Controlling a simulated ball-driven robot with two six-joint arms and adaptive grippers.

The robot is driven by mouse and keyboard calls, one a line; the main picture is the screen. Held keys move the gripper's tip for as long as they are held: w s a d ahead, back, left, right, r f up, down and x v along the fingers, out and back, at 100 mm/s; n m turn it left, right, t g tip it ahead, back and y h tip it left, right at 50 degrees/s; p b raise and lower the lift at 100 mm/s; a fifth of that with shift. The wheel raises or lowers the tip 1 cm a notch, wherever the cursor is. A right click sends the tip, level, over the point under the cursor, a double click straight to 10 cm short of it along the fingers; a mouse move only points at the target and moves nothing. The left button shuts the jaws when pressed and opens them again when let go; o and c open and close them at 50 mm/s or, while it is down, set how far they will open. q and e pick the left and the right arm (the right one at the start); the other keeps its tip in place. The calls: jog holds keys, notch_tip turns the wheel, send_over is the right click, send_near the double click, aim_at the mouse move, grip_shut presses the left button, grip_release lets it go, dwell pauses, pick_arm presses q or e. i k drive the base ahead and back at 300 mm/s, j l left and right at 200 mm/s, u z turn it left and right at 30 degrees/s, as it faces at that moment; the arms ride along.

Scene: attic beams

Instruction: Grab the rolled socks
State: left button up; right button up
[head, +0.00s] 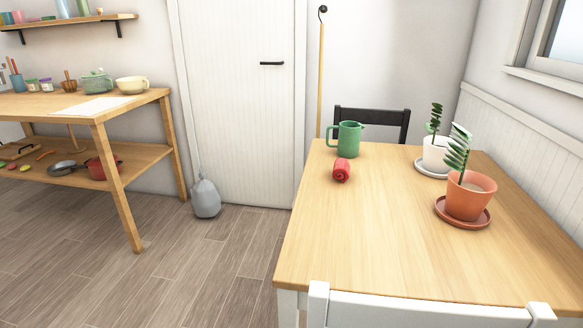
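The rolled socks look to be the small red roll (341,170) on the wooden table (370,240), near its far left corner. Nothing covers the roll. Neither of my grippers shows in the head view.
Two potted plants stand on saucers at the table's right, one white pot (437,155) and one terracotta pot (470,197). A white chair (425,312) is at the near edge, a black chair (400,120) behind. A grey bag (206,199) sits by the door. Floor left is clear.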

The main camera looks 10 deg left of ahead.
aim_at(341, 166)
jog(key=i+j, duration=0.2)
jog(key=i+j+z, duration=0.15)
jog(key=j, duration=0.25)
jog(key=i+j, duration=0.15)
jog(key=j, duration=0.15)
jog(key=i+j+z, duration=0.1)
jog(key=j, duration=0.2)
jog(key=i, duration=0.05)
